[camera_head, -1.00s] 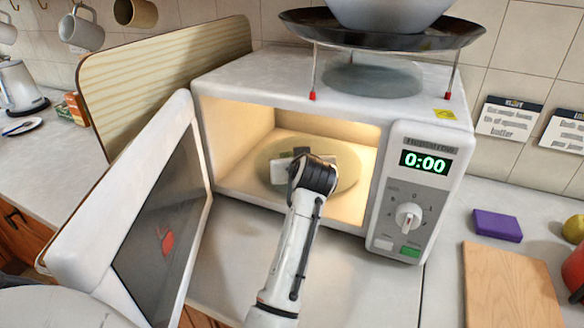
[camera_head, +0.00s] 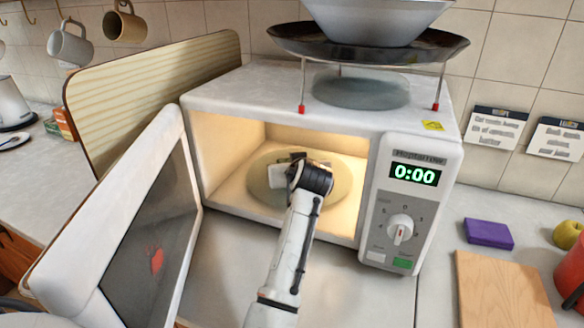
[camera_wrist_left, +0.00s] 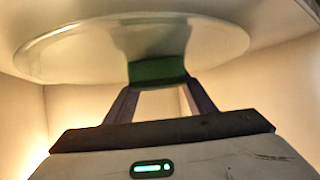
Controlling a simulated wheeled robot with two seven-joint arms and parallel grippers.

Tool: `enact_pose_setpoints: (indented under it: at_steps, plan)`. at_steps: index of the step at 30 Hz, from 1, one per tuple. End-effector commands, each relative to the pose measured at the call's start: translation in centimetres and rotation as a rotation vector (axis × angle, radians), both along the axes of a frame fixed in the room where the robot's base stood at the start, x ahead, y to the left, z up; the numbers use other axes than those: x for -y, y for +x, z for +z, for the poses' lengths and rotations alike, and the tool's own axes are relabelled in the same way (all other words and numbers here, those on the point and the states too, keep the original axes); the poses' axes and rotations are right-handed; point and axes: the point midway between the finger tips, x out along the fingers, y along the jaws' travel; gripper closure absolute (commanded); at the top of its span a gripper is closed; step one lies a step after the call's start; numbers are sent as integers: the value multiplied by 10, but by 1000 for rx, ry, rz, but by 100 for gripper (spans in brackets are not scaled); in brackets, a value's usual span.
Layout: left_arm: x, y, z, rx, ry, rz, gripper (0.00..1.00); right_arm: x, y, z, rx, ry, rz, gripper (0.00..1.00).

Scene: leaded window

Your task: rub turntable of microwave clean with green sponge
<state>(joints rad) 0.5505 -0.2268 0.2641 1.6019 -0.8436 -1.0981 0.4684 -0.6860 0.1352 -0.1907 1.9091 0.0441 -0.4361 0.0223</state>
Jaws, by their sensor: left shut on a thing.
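The microwave (camera_head: 300,97) stands open on the counter, lit inside, with its door (camera_head: 140,215) swung out to the left. Its round pale turntable (camera_head: 342,187) lies on the cavity floor; it fills the top of the left wrist view (camera_wrist_left: 75,50). My left gripper (camera_head: 280,176) is inside the cavity over the turntable. In the left wrist view, its two fingers (camera_wrist_left: 160,86) are shut on the green sponge (camera_wrist_left: 157,72). The sponge appears to touch the turntable. In the head view the gripper largely hides the sponge. No clear dirt shows on the turntable. My right gripper is out of view.
The cavity walls surround my left gripper closely. A dark pan (camera_head: 400,48) with a metal bowl (camera_head: 375,22) stands on a red-footed rack on the microwave. To the right lie a purple sponge (camera_head: 488,233) and a wooden board (camera_head: 500,290). A striped board (camera_head: 150,95) leans behind the door.

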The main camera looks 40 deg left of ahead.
Motion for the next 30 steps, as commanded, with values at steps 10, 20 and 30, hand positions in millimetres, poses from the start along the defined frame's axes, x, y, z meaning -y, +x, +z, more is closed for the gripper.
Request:
enact_pose_setpoints:
  at_steps: [10,20,30]
  plan:
    - [7,-27,-3,-7,-4,1,68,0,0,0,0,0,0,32]
    - [11,-46,-4,-10,-5,2,68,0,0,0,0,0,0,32]
    - [17,-64,-4,-9,-5,-1,68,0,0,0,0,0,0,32]
